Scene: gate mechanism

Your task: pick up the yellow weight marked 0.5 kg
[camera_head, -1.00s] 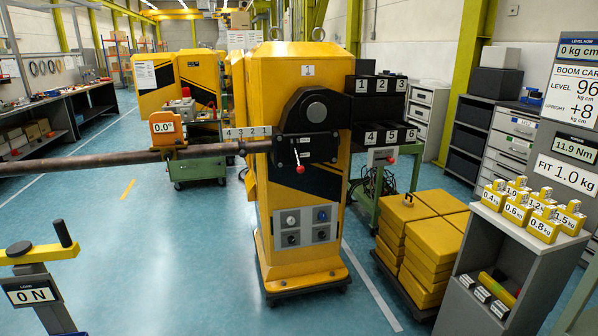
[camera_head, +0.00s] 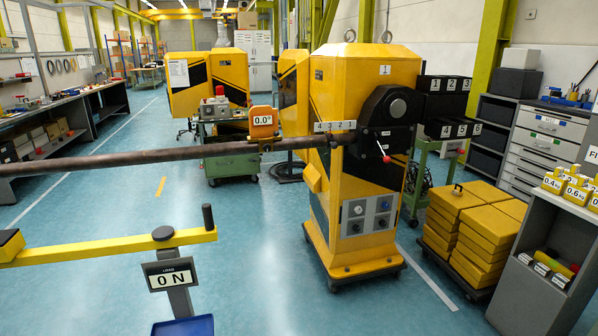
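Several yellow weights stand on top of a grey stand (camera_head: 548,245) at the right edge of the head view. Labels on a 0.4 kg weight (camera_head: 553,181) and a 0.6 kg weight (camera_head: 577,191) can be read. Others behind and beside them are partly cut off by the frame edge. I cannot make out a label reading 0.5 kg on any of them. Neither of my grippers is in view.
A yellow gate cabinet (camera_head: 352,180) stands in the middle, with a long boom (camera_head: 150,157) reaching left. Yellow blocks (camera_head: 462,243) are stacked between cabinet and grey stand. A yellow-armed load stand (camera_head: 110,247) is at front left. Blue floor (camera_head: 255,270) is clear between.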

